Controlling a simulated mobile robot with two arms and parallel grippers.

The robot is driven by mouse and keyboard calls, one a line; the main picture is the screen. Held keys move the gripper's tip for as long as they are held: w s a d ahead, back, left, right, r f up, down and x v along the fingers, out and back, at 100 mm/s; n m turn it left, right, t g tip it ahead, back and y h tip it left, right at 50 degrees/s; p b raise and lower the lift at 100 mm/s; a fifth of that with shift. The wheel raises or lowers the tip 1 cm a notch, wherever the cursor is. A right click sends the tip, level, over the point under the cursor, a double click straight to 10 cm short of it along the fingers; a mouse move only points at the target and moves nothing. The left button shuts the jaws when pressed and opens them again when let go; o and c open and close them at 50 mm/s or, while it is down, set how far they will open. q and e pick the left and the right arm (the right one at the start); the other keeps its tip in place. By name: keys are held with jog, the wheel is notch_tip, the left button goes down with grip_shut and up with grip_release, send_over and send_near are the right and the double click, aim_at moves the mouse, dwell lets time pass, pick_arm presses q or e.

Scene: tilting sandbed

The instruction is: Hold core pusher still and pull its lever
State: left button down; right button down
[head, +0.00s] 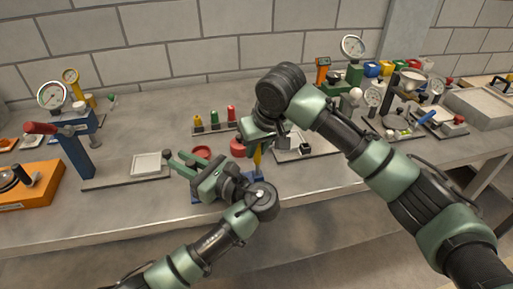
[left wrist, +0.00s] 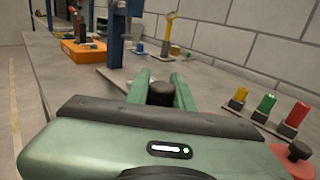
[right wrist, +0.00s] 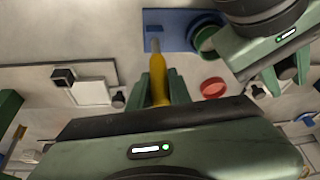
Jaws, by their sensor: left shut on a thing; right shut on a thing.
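The core pusher appears to be the blue-based device (head: 205,190) at the front edge of the bench, mostly hidden behind my arms. Its blue base plate (right wrist: 176,32) shows in the right wrist view. A yellow lever (head: 257,160) rises from it. My right gripper (head: 255,143) is shut on this lever; the lever (right wrist: 159,80) also shows between its fingers in the right wrist view. My left gripper (head: 180,163) is shut on a black round-topped piece (left wrist: 160,93), seen between its fingers in the left wrist view. How that piece joins the device is hidden.
A rack of yellow, green and red plugs (head: 214,121) stands behind. A blue press with a gauge (head: 75,140) and an orange box (head: 30,190) are at left. Instruments crowd the right side.

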aim_at(257, 158)
jog(key=shift+s+d+f+t+y, duration=0.15)
jog(key=shift+s+t+y, duration=0.1)
jog(key=shift+s+t, duration=0.4)
jog(key=shift+s+d+r+t+y, duration=0.1)
jog(key=shift+s+d+t+y, duration=0.1)
jog(key=shift+s+t, duration=0.4)
jog(key=shift+s+d+f+t+y, duration=0.15)
jog(key=shift+s+t+y, duration=0.15)
jog(key=shift+t, duration=0.55)
jog(key=shift+r, duration=0.1)
jog(key=c, duration=1.3)
grip_release()
jog(key=v, duration=1.2)
jog(key=shift+s+a, duration=0.1)
